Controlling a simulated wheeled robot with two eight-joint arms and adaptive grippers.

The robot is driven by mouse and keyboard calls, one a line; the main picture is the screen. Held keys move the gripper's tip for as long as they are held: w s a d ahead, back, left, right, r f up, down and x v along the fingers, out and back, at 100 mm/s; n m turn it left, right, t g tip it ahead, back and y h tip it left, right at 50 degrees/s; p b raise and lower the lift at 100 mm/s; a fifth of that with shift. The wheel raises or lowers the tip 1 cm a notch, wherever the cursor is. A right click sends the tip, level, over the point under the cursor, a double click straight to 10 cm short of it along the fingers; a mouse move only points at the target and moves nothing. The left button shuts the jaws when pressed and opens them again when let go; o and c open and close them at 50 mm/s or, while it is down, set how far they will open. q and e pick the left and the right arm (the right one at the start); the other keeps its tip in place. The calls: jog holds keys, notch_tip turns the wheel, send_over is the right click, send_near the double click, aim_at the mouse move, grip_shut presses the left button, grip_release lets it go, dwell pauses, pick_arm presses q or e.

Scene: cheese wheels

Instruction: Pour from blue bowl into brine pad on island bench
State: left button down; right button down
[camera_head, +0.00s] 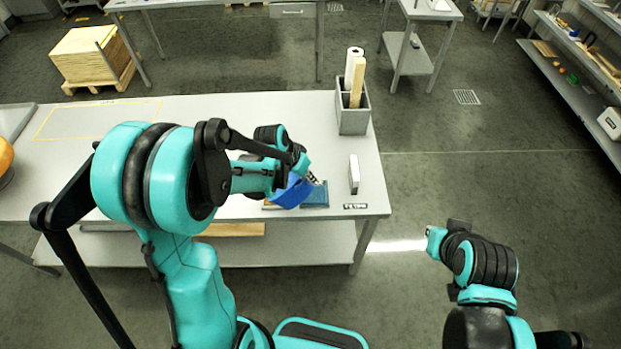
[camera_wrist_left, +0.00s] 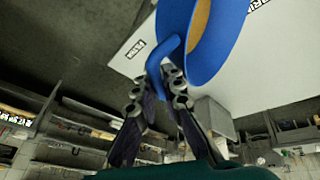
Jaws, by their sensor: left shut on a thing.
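The blue bowl (camera_head: 292,193) hangs over the front right of the island bench (camera_head: 240,120), looking tilted in the head view. My left gripper (camera_head: 307,173) is shut on its handle; the left wrist view shows the fingers (camera_wrist_left: 168,78) on the blue handle (camera_wrist_left: 163,62). Tan colour shows inside the bowl (camera_wrist_left: 178,32) there; whether it is contents is unclear. A flat blue pad (camera_head: 317,196), likely the brine pad, lies on the bench beside and partly behind the bowl. My right gripper (camera_head: 433,243) is off the bench at the right; its fingers are too small to read.
A grey holder (camera_head: 354,118) with a paper roll and wooden boards stands at the bench's back right. A small white upright block (camera_head: 354,175) stands right of the pad, near a black-and-white label (camera_head: 356,206). An orange round thing (camera_head: 5,155) sits at the far left. The bench's back middle is clear.

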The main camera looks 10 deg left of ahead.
pick_arm(q)
jog(key=shift+w+a+r, duration=0.1)
jog(key=shift+a+r, duration=0.05)
jog(key=shift+a, duration=0.1)
jog(key=shift+w+a+r+h, duration=0.15)
jog(key=shift+a+r+h, duration=0.05)
jog(key=shift+a+h, duration=0.25)
jog(key=shift+w+a+r+h, duration=0.15)
jog(key=shift+a+h, duration=0.2)
jog(key=shift+a, duration=0.1)
jog(key=shift+w+a+r+g+h+b, duration=0.15)
jog(key=shift+w+a+g+h+b, duration=0.2)
jog(key=shift+a, duration=0.25)
jog(key=shift+s+a, duration=0.1)
jog(key=shift+w+a+r+n+h, duration=0.2)
jog(key=shift+a+n+h, duration=0.1)
jog(key=shift+a, duration=0.3)
jog(key=shift+b, duration=0.3)
jog(key=shift+w+a+h+b, duration=0.15)
jog(key=shift+a+h+b, duration=0.2)
jog(key=shift+a, duration=0.1)
jog(key=shift+a, duration=0.1)
dwell(0.9)
